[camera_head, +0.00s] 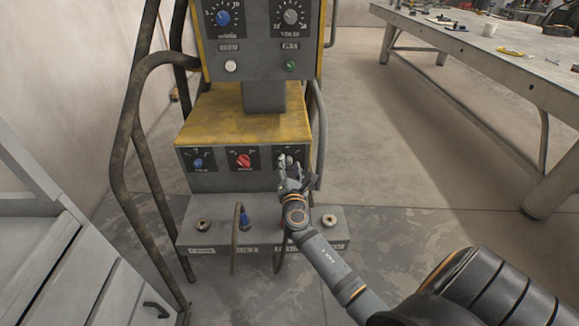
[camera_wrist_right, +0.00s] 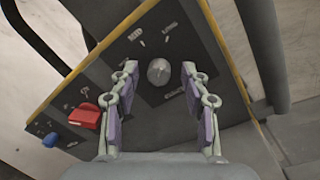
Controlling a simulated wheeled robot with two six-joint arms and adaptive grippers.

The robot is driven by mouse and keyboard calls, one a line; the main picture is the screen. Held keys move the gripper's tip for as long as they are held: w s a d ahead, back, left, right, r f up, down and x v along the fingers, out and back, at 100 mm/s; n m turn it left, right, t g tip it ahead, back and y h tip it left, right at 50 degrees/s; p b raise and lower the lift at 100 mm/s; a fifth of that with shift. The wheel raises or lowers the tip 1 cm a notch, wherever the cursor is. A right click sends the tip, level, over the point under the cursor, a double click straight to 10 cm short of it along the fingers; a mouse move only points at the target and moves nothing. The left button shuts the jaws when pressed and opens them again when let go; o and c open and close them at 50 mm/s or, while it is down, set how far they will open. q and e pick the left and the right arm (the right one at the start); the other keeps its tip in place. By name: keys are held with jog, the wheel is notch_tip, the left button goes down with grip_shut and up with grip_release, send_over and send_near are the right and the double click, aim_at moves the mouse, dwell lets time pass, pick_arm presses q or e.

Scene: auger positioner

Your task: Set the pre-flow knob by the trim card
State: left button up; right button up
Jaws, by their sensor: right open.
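My right gripper (camera_head: 289,168) is open in front of the right end of the machine's lower panel. In the right wrist view its two fingers (camera_wrist_right: 158,82) stand either side of a round grey knob (camera_wrist_right: 158,71), with gaps on both sides; I cannot tell if the fingertips reach past its face. The gripper mostly hides this knob in the head view. Left of it are a red knob (camera_head: 243,160) and a small blue knob (camera_head: 198,163). The labels are too small to read, so I cannot tell which is the pre-flow knob. I cannot make out a trim card. My left gripper is out of view.
The upper box carries a blue dial (camera_head: 224,18) and a grey dial (camera_head: 291,17). A bent tube frame (camera_head: 131,110) runs up the machine's left side. Sockets and a blue-ended cable (camera_head: 245,222) sit on the lower ledge. A workbench (camera_head: 500,55) stands at the right.

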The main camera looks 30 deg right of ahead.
jog(key=v, duration=1.2)
